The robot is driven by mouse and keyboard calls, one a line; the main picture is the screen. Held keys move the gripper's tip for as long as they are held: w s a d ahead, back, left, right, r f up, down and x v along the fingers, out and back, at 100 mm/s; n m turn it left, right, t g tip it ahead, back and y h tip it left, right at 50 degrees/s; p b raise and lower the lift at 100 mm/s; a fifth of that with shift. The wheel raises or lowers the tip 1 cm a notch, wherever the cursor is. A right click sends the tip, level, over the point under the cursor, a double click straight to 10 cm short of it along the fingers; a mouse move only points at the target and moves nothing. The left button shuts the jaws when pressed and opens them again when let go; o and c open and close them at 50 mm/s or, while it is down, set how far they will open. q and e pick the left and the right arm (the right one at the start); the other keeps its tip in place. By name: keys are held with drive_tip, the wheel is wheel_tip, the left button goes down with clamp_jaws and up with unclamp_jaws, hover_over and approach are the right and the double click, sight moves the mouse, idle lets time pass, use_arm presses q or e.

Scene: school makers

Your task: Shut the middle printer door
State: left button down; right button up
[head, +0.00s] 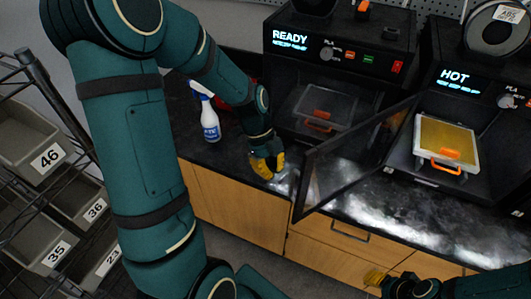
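The open printer door (347,165) is a dark-framed clear panel. It stands out over the counter edge, its free edge toward the lower left. Its far edge meets the left front edge of the printer reading HOT (456,82), whose chamber is open and shows a yellow bed (446,139) with an orange handle. My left gripper (267,166), with yellow fingers, is just left of the door's free edge, apart from it. My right gripper (375,277) is low at the bottom, in front of the drawers. Whether either gripper is open is unclear.
A printer reading READY (290,40) stands left of the HOT one, its chamber dim. The black counter (410,214) is clear in front of the HOT printer. A bin rack (45,160) is at far left.

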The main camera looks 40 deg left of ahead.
use_arm(q)
drive_tip(key=shift+s+d+r, duration=0.1)
drive_tip(key=shift+d, duration=0.8)
drive_tip(key=shift+s+d+r, duration=0.1)
drive_tip(key=shift+d, duration=0.75)
drive_tip(key=shift+d, duration=0.15)
